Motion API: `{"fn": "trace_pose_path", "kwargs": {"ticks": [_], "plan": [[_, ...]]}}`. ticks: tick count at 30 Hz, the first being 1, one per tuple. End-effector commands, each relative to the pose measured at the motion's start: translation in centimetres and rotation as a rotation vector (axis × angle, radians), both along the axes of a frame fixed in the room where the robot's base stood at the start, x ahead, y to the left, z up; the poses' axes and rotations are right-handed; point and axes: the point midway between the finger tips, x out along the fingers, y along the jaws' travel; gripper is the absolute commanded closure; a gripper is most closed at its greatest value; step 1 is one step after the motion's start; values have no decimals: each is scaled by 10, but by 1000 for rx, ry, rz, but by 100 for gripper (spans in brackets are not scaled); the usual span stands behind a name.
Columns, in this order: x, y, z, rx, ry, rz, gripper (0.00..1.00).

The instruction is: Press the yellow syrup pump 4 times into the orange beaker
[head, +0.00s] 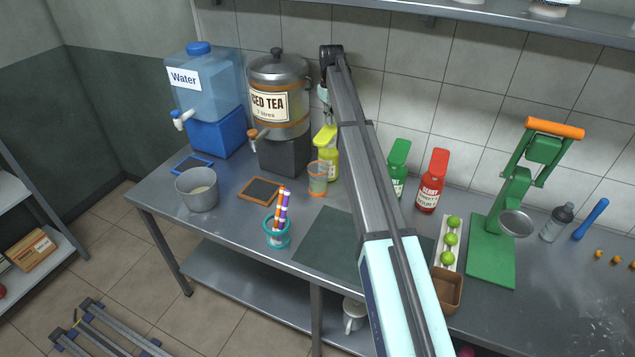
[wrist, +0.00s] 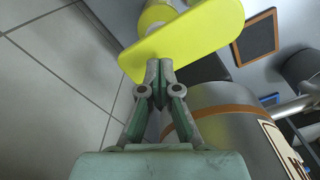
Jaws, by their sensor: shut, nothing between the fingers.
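The yellow syrup pump (head: 325,138) tops a yellow bottle (head: 332,166) standing upright at the back of the table. Its flat yellow head fills the upper middle of the wrist view (wrist: 190,38). The clear orange beaker (head: 318,180) stands just in front of the bottle, below the pump's front end; I cannot make it out in the wrist view. My gripper (wrist: 160,68) is shut and empty, pointing down, with its fingertips at the edge of the pump head. In the head view it is just above the pump, partly hidden by my arm. I cannot tell whether the tips touch it.
The iced tea dispenser (head: 278,95) stands close on the left of the pump. A green bottle (head: 398,165) and a red bottle (head: 433,182) stand to the right, beyond my arm. A teal cup of markers (head: 277,235) and a small chalkboard (head: 262,190) are in front.

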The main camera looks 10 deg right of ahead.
Motion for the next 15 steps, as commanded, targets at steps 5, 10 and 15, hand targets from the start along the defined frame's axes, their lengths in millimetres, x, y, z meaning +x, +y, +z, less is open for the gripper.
{"fn": "trace_pose_path", "kwargs": {"ticks": [5,10,15], "plan": [[0,0,0,0,0,0,100],[0,0,-3,0,0,0,100],[0,0,-9,0,0,0,100]]}}
